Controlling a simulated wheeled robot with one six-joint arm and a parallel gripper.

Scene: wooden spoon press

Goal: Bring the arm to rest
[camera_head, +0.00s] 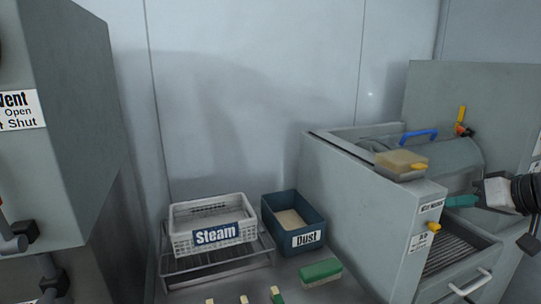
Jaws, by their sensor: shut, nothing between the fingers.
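My gripper (456,201) is at the right edge of the head view, at the end of a grey and black arm part. It points left, with its teal fingertips in front of the grey press machine (372,222). The fingers are together with nothing seen between them. Most of the arm is out of the picture.
A white basket labelled Steam (182,240) sits on a wire rack (215,271). A blue Dust bin (310,225) and a green brush (320,271) are beside it. A blue handle (419,134) and an amber box (400,163) are on the machine. A grey cabinet (75,110) stands left.

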